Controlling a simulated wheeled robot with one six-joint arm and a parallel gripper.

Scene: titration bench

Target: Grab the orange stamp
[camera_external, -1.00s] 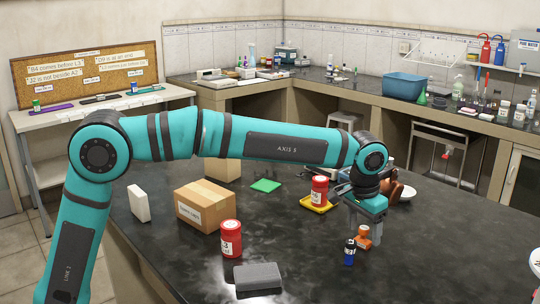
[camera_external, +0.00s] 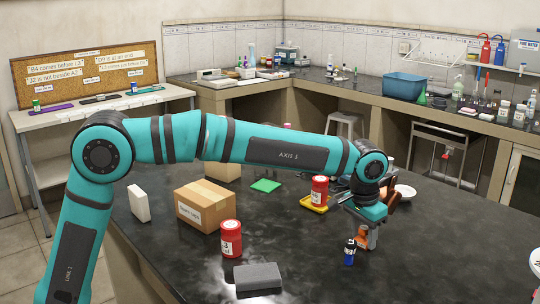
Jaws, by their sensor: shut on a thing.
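The orange stamp (camera_external: 362,241) is at the right of the dark table, just behind and right of a small blue and black bottle-like item (camera_external: 350,252). My gripper (camera_external: 370,238) points down over the stamp, with its fingers around the stamp's upper part. It is shut on the stamp, which is partly hidden by the fingers. I cannot tell whether the stamp's base still touches the table.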

